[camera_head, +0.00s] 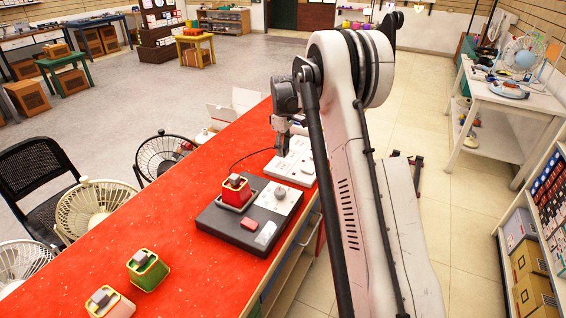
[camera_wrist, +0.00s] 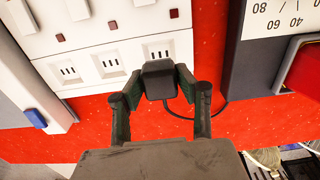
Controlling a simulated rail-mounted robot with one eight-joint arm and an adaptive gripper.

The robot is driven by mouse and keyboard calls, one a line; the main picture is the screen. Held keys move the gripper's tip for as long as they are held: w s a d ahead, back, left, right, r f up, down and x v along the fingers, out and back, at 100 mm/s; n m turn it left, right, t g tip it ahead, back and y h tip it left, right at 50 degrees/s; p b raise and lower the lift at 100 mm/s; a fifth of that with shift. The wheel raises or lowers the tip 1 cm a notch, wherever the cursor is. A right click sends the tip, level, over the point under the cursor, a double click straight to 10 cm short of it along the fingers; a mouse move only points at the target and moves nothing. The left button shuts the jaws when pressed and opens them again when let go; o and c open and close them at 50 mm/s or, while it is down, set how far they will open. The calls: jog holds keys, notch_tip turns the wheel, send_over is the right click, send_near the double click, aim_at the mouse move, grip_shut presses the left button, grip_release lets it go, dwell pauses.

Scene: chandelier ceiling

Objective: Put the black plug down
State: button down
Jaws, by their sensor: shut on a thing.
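My gripper (camera_wrist: 158,92) is shut on the black plug (camera_wrist: 160,80), with one finger on each side of it. In the wrist view the plug overlaps the lower edge of the white socket panel (camera_wrist: 90,38), just below the rightmost slotted socket. I cannot tell whether it touches the panel. A thin black cord (camera_wrist: 222,108) curves from the plug to the right. In the head view my gripper (camera_head: 282,138) is above the white panel (camera_head: 300,164) at the right edge of the red table (camera_head: 150,215); the plug cannot be made out there.
A dark grey device (camera_head: 222,228) with a red box (camera_head: 237,191), a knob (camera_head: 280,193) and a red button (camera_head: 248,223) lies beside the panel. The table's left middle is clear.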

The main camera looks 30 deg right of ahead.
jog(key=shift+r, duration=0.2)
jog(key=w+a+r+b, duration=0.2)
jog(key=a, duration=0.9)
jog(key=w+a+r+b, duration=0.1)
jog(key=w+a+r, duration=0.1)
jog(key=a, duration=0.8)
send_over(249, 166)
notch_tip(249, 166, down, 7)
jog(key=shift+a, duration=0.15)
jog(key=shift+f, duration=2.05)
jog(key=shift+f+b, duration=0.25)
jog(key=shift+b, duration=0.05)
jog(key=c, duration=1.2)
grip_release()
jog(key=shift+w, duration=0.1)
jog(key=shift+c, duration=0.2)
jog(key=shift+r, duration=0.1)
